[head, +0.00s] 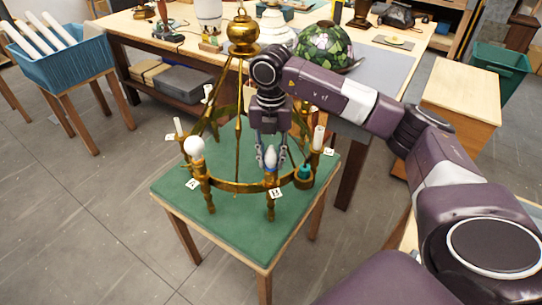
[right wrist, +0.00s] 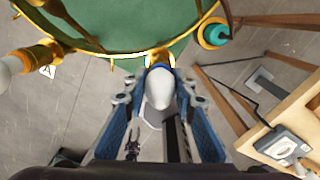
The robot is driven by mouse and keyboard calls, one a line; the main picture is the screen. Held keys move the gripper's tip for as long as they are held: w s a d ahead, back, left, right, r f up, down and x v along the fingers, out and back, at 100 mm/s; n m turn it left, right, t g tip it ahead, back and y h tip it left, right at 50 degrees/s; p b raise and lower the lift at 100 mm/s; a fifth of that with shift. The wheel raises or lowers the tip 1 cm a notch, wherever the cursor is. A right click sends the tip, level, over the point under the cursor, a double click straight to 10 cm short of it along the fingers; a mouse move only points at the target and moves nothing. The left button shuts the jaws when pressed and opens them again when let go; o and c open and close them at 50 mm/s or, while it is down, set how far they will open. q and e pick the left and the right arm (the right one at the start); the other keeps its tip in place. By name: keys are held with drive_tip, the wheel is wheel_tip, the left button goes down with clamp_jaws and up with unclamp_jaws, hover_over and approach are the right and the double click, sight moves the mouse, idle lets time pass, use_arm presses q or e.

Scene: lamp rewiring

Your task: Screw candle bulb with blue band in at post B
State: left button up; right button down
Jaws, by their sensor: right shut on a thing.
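The brass chandelier frame (head: 238,186) stands on a green-topped table (head: 235,232). My right gripper (head: 271,158) points down at the front post with the tag that seems to read B (head: 276,193). It is shut on a white candle bulb (head: 270,155), which is upright over this post. In the right wrist view the bulb (right wrist: 158,88) sits between the blue-sided fingers, its base end at the brass cup of the post (right wrist: 160,57). A bluish band shows near its base. How deep it sits in the socket cannot be told. My left gripper is not in view.
A round white bulb (head: 194,146) stands on the post to the left, tagged A in the wrist view (right wrist: 47,71). A workbench with a stained-glass shade (head: 325,46) stands behind. Open floor lies at front left.

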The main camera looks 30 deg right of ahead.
drive_tip(key=m, duration=0.3)
drive_tip(key=shift+m+p, duration=0.3)
drive_tip(key=shift+m, duration=0.1)
drive_tip(key=c, duration=1.5)
unclamp_jaws()
wheel_tip(320, 180, up, 12)
drive_tip(key=shift+f, duration=0.1)
